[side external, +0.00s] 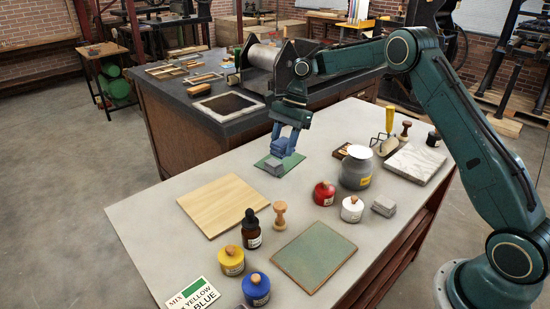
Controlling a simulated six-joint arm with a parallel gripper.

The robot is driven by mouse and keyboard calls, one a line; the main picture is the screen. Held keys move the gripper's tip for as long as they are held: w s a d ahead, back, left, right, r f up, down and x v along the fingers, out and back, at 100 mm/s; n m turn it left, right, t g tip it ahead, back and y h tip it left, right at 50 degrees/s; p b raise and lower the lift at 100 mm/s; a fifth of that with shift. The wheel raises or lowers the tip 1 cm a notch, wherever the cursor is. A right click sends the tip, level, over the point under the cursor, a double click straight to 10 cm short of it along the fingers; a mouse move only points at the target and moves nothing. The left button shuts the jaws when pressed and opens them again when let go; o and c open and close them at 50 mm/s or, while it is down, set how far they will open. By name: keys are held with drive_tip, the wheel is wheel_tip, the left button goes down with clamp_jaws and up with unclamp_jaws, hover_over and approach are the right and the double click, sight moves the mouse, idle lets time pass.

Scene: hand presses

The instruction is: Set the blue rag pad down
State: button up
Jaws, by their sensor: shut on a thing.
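My gripper (285,135) points down over the far part of the grey table. It is shut on the blue rag pad (279,147), a small blue block between its fingertips. The pad is above a flat green sheet (292,162). A grey block (273,168) sits on that sheet, just below and left of the pad. I cannot tell whether the pad touches the sheet or the grey block.
A wooden board (223,204) lies left, a green slab (314,257) in front. Red (324,193), white (352,209), yellow (230,260) and blue (256,289) pots stand nearby. A large grey jar (356,168) stands right. The table between sheet and wooden board is clear.

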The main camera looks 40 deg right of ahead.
drive_tip(key=s+d+r, duration=0.1)
drive_tip(key=s+d, duration=0.4)
drive_tip(key=d, duration=0.3)
drive_tip(key=s+d+r, duration=0.2)
drive_tip(key=s+d, duration=0.4)
drive_tip(key=d, duration=0.2)
wheel_tip(320, 180, up, 2)
hover_over(396, 197)
drive_tip(key=shift+m, duration=0.4)
wheel_tip(396, 197, down, 20)
drive_tip(key=shift+f, duration=0.15)
drive_tip(key=o, duration=1)
drive_tip(key=shift+c, duration=0.2)
drive_tip(key=v, duration=1.2)
drive_tip(key=shift+s+r, duration=0.25)
